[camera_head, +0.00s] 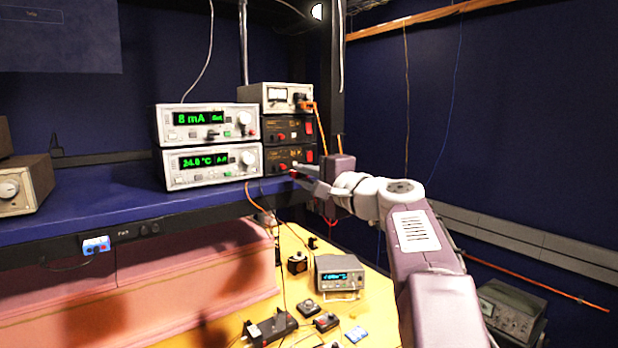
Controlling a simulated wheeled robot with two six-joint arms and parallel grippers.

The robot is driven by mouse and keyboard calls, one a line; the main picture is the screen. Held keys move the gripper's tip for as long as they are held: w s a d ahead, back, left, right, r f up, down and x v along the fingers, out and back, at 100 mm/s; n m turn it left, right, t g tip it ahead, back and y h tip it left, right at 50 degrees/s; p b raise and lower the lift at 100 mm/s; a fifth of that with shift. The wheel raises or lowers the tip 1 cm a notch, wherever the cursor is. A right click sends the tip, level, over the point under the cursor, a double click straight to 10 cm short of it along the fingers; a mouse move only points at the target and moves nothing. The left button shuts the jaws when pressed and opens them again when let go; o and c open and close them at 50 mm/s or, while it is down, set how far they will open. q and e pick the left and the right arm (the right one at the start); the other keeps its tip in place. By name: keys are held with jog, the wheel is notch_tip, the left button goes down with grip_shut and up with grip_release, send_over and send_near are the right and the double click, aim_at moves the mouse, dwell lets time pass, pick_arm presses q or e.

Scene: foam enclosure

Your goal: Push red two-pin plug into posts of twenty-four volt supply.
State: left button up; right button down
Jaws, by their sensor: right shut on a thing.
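Two black supply units are stacked on the blue shelf, an upper one (289,123) and a lower one (277,156). Their labels are too small to read, so I cannot tell which is the twenty-four volt supply. My right gripper (298,172) is at the front of the lower unit, shut on a small red thing at its tips, likely the red two-pin plug (293,173). The fingers hide most of it, and I cannot tell whether it touches the posts. Another red spot (283,166) shows on the lower unit's front. My left gripper is out of view.
Two grey instruments with green displays (206,124) stand left of the supplies, close to the gripper. A grey meter box (254,93) sits on top. Orange and red leads hang below the shelf edge. The yellow bench below holds a small meter (336,290) and several small parts.

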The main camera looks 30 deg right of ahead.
aim_at(278, 167)
jog(key=shift+w+a+p, duration=0.2)
jog(key=shift+w+p, duration=0.1)
jog(key=shift+w, duration=1.6)
jog(key=shift+b, duration=0.45)
jog(key=shift+w+a+p, duration=0.1)
jog(key=shift+w+p, duration=0.35)
jog(key=shift+w, duration=0.8)
jog(key=c, duration=1.3)
grip_release()
jog(key=shift+w, duration=0.1)
jog(key=shift+c, duration=0.2)
jog(key=shift+f, duration=0.1)
